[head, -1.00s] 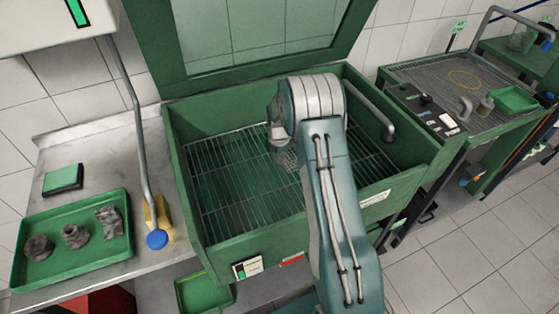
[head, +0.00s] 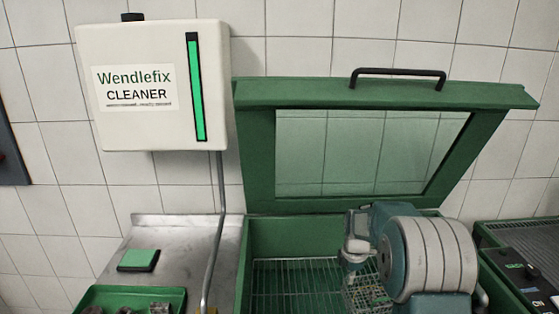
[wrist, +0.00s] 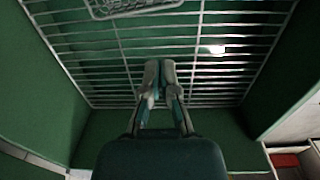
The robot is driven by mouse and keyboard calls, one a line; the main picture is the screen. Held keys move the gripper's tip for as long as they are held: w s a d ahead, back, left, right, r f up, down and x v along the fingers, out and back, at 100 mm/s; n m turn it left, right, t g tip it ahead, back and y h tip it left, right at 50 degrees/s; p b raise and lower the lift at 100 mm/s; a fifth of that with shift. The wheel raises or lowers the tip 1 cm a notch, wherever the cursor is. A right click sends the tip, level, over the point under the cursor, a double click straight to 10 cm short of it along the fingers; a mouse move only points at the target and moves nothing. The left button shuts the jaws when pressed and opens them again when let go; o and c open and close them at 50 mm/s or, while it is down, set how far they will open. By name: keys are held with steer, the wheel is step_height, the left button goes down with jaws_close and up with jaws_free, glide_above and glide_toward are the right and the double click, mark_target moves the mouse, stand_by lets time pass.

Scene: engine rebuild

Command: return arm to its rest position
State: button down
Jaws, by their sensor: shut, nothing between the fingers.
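My arm (head: 430,255) shows at the lower right of the head view, in front of the open green washer. In the wrist view my gripper (wrist: 159,76) points down over the washer's wire rack (wrist: 215,62). Its two fingers are together with nothing between them. In the head view the gripper's fingers are not clearly visible. A small wire basket (wrist: 130,8) lies on the rack at the top edge of the wrist view, and it also shows beside my arm in the head view (head: 366,297).
The washer's lid (head: 255,150) stands open at the back. A white cleaner box (head: 150,130) hangs on the wall, with a pipe (head: 217,220) below. At left are a steel bench (head: 185,235), a green-topped pad (head: 138,259) and a green tray (head: 110,292) holding dark parts. Green washer walls (wrist: 25,110) flank the gripper.

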steer(key=s+a+r+m+t, duration=0.35)
steer(key=s+r+m, duration=0.55)
steer(key=s+r, duration=0.7)
steer(key=s+a+r+m+t, duration=0.1)
steer(key=s+m, duration=0.3)
steer(key=s, duration=0.4)
steer(key=s+a+r+m, duration=0.2)
steer(key=s+r+m, duration=0.1)
steer(key=s, duration=0.5)
steer(key=shift+s+m+t, duration=0.3)
steer(key=shift+m+t, duration=0.05)
steer(key=shift+m, duration=0.55)
steer(key=shift+r, duration=0.1)
